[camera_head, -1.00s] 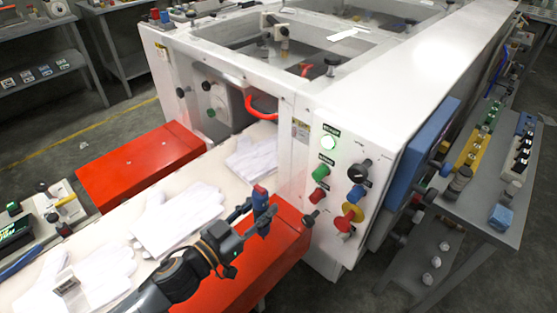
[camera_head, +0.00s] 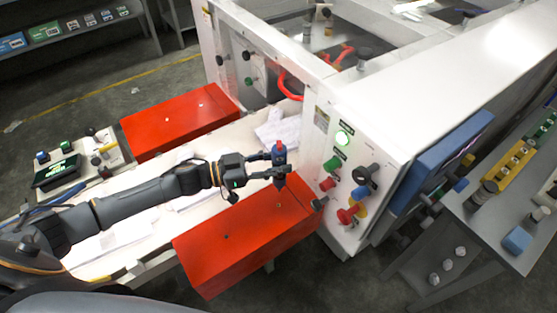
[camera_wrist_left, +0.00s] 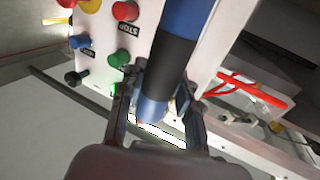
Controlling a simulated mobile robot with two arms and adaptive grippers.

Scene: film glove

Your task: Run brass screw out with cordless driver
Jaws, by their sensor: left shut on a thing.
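The cordless driver (camera_head: 279,148) is blue with a red top and a dark lower end. My left gripper (camera_head: 279,172) is shut around it and holds it upright over the inner end of the near red cover (camera_head: 225,255). Any gap between its tip and the cover is unclear. In the left wrist view the driver's blue and black body (camera_wrist_left: 183,35) runs between the fingers (camera_wrist_left: 155,115). A small brass-coloured screw head (camera_head: 226,237) shows on the near cover's top, left of and below the gripper. Any screw under the driver is hidden. My right gripper is not in view.
A white machine with a control panel (camera_head: 343,165) of coloured knobs stands just right of the driver. White gloves (camera_head: 278,132) lie on the pale belt between the near cover and a far red cover (camera_head: 180,122). A grey side table (camera_head: 495,225) stands at right.

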